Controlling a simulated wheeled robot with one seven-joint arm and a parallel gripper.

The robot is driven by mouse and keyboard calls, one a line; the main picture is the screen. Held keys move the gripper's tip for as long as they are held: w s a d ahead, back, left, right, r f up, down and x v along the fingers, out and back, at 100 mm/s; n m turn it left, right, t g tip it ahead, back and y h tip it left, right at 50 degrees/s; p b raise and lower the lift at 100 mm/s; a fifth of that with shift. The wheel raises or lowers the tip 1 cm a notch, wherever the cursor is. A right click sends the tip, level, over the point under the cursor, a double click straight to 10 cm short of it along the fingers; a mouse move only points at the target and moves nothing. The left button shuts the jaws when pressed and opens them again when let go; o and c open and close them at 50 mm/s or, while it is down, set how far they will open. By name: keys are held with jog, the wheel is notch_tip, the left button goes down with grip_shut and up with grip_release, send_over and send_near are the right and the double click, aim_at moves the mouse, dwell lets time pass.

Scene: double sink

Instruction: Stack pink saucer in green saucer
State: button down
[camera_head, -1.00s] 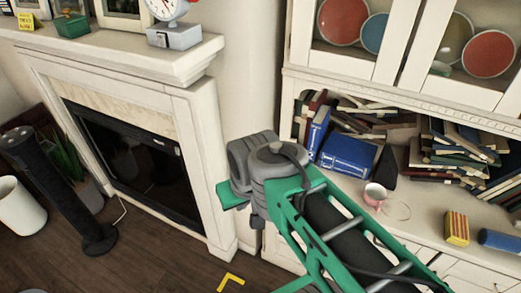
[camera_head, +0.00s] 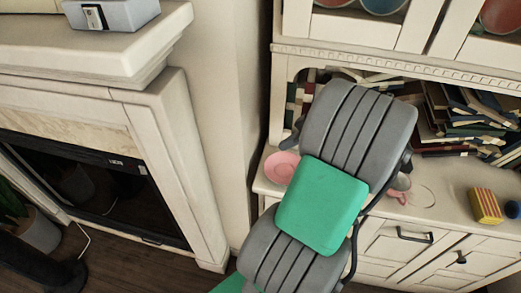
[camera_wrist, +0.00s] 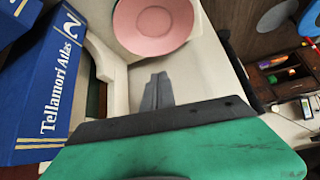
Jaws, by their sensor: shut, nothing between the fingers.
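The pink saucer (camera_head: 282,167) lies on the left end of the white cabinet counter in the head view, partly covered by my arm. In the wrist view the pink saucer (camera_wrist: 153,22) is at the top, cut off by the frame edge. My gripper (camera_wrist: 157,82) is shut and empty in the wrist view, its fingertips pointing toward the saucer and apart from it in the picture. In the head view the gripper is mostly hidden behind my arm. I cannot make out a green saucer in either view.
A pink cup (camera_head: 398,191) stands on the counter right of my arm. A blue atlas (camera_wrist: 50,85) is close left of the gripper in the wrist view. Books (camera_head: 462,120) fill the shelf behind. A yellow striped box (camera_head: 485,205) stands at right. A fireplace (camera_head: 100,180) is at left.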

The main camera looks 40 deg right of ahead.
aim_at(280, 167)
jog(key=x, duration=0.9)
jog(key=shift+w+f+p, duration=0.15)
jog(key=shift+f+p, duration=0.15)
jog(key=shift+p, duration=0.1)
jog(key=shift+a, duration=0.1)
